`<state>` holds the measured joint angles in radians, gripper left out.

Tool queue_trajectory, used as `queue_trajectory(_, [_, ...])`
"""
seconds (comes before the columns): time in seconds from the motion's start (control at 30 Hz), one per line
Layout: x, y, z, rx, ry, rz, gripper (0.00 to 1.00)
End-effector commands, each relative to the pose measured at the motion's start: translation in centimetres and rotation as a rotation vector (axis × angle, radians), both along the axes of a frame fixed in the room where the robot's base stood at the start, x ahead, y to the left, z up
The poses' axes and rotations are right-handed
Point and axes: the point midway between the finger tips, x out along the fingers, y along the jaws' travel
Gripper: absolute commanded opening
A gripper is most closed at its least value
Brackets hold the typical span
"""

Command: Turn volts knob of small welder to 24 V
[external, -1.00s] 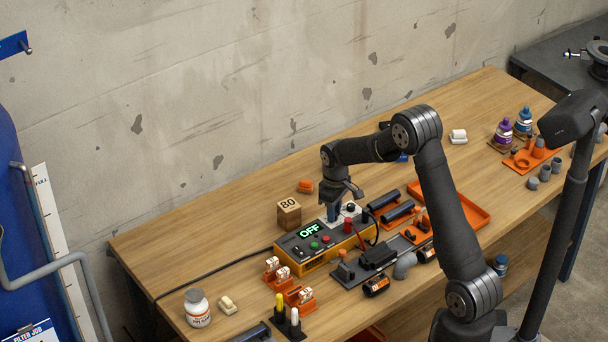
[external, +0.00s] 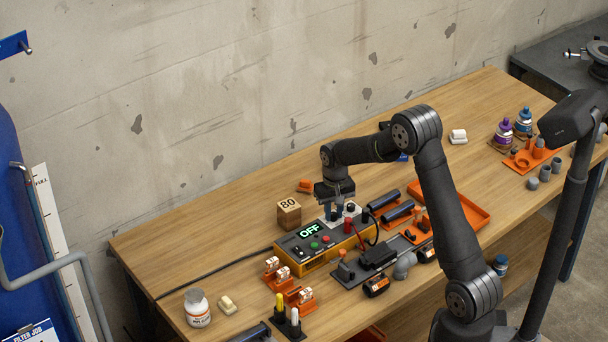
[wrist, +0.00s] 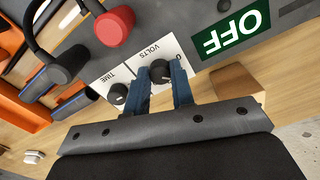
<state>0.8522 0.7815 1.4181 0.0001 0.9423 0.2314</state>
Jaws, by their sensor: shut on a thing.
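The small welder (external: 292,260) is a yellow and dark box on the bench, its green display (external: 309,230) reading OFF. In the wrist view the display (wrist: 232,34) appears upside down. The black volts knob (wrist: 160,70) sits on a white VOLTS label, its pointer mark partly visible. My gripper (wrist: 162,86) has blue fingers on both sides of this knob and is shut on it. In the external view my gripper (external: 334,212) is over the welder's right part and hides the knob.
The black time knob (wrist: 118,94) sits close beside my fingers. A red plug (wrist: 115,26) with a cable is on the welder. A wooden 80 block (external: 289,213) stands behind the welder. Orange holders (external: 300,297) lie in front.

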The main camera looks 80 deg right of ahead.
Motion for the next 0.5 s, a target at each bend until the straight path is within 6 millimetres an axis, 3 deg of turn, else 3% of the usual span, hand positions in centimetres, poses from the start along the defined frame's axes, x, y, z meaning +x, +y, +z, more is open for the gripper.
queue_trajectory(0.5, [0.04, -0.08, 0.02, -0.003, -0.001, -0.038, 0.00])
